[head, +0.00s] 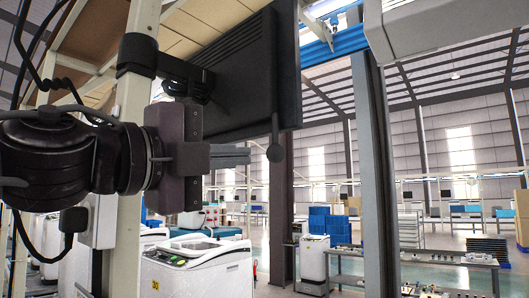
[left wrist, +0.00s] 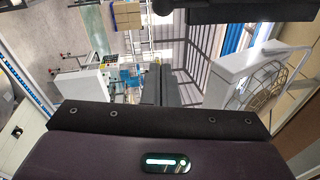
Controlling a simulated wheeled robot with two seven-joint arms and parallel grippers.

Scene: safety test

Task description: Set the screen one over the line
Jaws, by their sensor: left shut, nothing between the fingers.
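The screen (head: 245,75) is a black flat panel seen from behind and tilted, held by a black bracket (head: 165,65) on a pale upright post. In the left wrist view the shut fingers (left wrist: 158,84) point away, and a dark edge crosses the top. The screen's face is hidden. My right gripper is not in view.
A pale post (head: 136,100) and overhead shelf boards (head: 95,30) are close to my left arm. A grey metal column (head: 375,170) stands to the right. White machines (head: 198,270), blue crates (head: 330,222) and workbenches (head: 445,262) are farther off. Open air lies right of the fingers.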

